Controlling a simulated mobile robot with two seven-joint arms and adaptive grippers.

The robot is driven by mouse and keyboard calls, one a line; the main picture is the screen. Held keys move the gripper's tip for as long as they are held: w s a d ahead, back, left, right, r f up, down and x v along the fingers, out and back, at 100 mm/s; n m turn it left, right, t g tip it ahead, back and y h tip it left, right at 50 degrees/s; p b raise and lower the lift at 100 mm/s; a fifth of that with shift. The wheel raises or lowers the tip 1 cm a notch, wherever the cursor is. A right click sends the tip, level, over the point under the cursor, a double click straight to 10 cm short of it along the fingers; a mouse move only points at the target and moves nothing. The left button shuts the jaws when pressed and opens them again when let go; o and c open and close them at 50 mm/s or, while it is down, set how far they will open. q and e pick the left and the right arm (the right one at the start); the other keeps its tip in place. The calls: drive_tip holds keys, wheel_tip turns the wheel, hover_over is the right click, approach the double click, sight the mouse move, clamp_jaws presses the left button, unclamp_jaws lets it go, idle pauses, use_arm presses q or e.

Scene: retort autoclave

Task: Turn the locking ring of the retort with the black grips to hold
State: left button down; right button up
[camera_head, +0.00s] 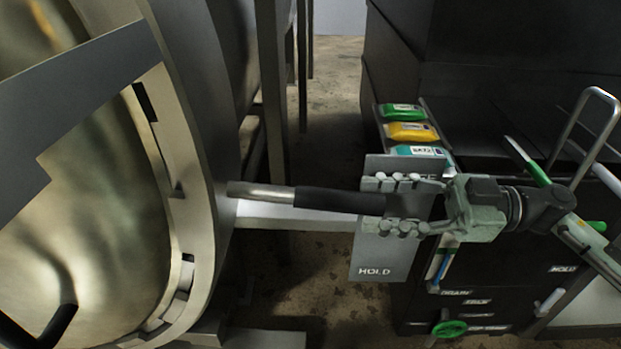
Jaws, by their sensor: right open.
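The locking ring (196,150) of the retort curves down the left side around the brassy door. A metal handle with a black grip (340,200) sticks out from the ring to the right. Another black grip (52,325) shows at the lower left, in front of the door. My right gripper (392,204) is open, its fingers above and below the outer end of the black grip. Whether the fingers touch the grip I cannot tell. A grey plate marked HOLD (378,262) sits just below and behind the gripper. My left gripper is not in view.
Green, yellow and teal packs (411,131) lie in a rack behind my gripper. A dark cabinet (480,290) with labels and a green knob (449,329) stands at the right. A bent metal rail (598,95) rises at the right. Bare floor shows in the middle.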

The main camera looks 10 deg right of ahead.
sight(327, 202)
drive_tip(key=x, duration=0.7)
drive_tip(key=shift+a+r, duration=0.1)
drive_tip(key=shift+a, duration=0.15)
drive_tip(key=shift+c, duration=0.6)
clamp_jaws()
